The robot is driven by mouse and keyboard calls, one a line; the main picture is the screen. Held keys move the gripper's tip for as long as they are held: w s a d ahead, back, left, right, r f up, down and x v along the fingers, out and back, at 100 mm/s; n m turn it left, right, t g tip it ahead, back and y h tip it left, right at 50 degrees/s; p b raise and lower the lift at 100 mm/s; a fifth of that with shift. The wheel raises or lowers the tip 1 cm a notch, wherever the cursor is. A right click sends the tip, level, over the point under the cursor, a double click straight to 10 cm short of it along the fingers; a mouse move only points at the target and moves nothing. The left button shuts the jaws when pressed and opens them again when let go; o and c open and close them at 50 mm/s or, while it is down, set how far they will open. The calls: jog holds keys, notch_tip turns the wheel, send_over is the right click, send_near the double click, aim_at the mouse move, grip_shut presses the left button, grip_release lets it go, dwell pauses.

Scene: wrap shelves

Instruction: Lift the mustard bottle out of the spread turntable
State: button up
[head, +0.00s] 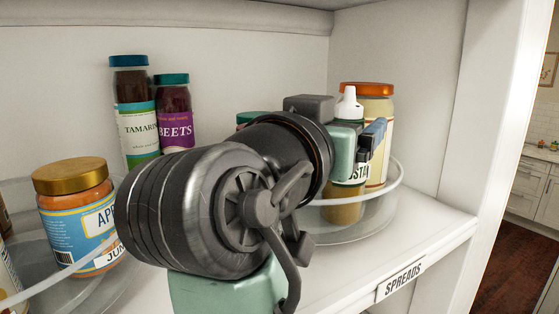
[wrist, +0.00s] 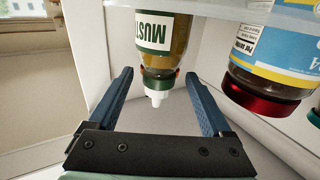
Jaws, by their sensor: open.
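The mustard bottle (head: 344,190) stands upright in the clear spread turntable (head: 391,205) at the right, its white nozzle cap (head: 348,104) showing above my gripper. My gripper (head: 372,138) is at the bottle's upper part and hides some of it. In the wrist view the bottle (wrist: 165,35) appears upside down, and its white nozzle lies between the two blue fingers of my gripper (wrist: 160,73). The fingers are apart, with gaps on both sides of the bottle.
A jar with an orange lid (head: 368,88) stands close behind the bottle. A red-lidded jar (wrist: 262,92) is beside it in the wrist view. At the left are an apricot jar (head: 75,215), a tamarind jar (head: 135,115) and a beets jar (head: 174,115). A white wall closes the right side.

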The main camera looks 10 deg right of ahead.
jog(key=p+x, duration=0.3)
jog(key=x, duration=0.1)
jog(key=shift+d+r, duration=0.15)
jog(key=shift+r, duration=0.05)
jog(key=shift+w+d+f, duration=0.15)
jog(key=shift+w, duration=0.1)
grip_shut()
dwell(1.1)
